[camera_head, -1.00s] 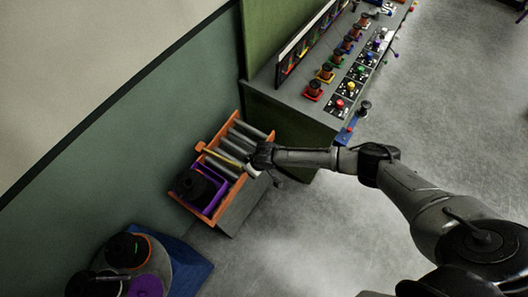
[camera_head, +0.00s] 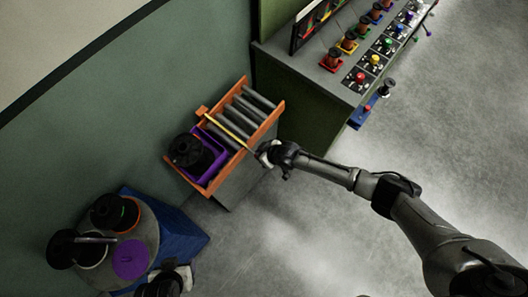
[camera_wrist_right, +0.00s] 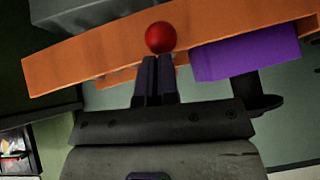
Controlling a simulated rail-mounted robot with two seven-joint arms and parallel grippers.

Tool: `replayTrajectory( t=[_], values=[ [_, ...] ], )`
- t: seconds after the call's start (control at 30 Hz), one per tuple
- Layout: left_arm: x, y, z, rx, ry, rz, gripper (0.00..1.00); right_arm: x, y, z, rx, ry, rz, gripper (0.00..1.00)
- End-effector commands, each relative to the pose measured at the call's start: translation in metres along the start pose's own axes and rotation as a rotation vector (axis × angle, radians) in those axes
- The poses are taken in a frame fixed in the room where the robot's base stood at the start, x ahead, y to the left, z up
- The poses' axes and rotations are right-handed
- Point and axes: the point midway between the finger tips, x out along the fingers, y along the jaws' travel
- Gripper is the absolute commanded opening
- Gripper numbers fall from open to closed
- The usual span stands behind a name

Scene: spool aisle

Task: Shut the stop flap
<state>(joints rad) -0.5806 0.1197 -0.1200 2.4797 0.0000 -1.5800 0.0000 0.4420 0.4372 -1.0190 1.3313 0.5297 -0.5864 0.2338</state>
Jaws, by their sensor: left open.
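The orange-railed roller chute (camera_head: 276,117) stands by the green wall. A thin yellow bar (camera_head: 228,132), apparently the stop flap, crosses it between the bare grey rollers and a purple holder (camera_head: 216,170) with a black spool (camera_head: 187,150). My right gripper (camera_head: 262,151) is at the chute's near rail, by the bar's end. In the right wrist view its fingers (camera_wrist_right: 156,62) are close together, and a red ball knob (camera_wrist_right: 160,37) sits right at their tips. Whether they touch it I cannot tell. My left gripper (camera_head: 186,271) is low at the picture's bottom, by the blue stand.
A round grey table (camera_head: 146,256) on a blue base (camera_head: 191,233) holds several spools at lower left. A grey bench (camera_head: 300,68) with coloured spools and buttons stands at upper right.

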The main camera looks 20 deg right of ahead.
Motion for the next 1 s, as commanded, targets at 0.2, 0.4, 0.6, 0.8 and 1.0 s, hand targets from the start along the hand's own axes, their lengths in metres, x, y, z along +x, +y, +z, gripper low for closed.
replayTrajectory(
  t=[0.2,0.4,0.6,0.8,1.0],
  values=[
    [0.001,0.000,0.000,0.000,0.000,0.000,0.58,0.002,0.000,0.005,0.000,-0.009,0.002,0.00],
    [-0.003,0.000,-0.001,0.000,0.001,0.000,0.58,-0.002,0.001,0.003,0.001,-0.011,0.003,0.00],
    [-0.025,-0.001,-0.008,0.000,0.001,0.000,0.58,-0.021,0.006,-0.015,0.004,-0.007,0.005,0.00],
    [-0.040,-0.001,-0.013,0.000,0.004,0.000,0.58,-0.050,0.010,-0.024,0.005,-0.004,0.005,0.00],
    [-0.044,-0.002,-0.015,0.000,0.002,-0.001,0.58,-0.086,0.010,-0.026,0.004,-0.002,0.006,0.00]
  ],
)
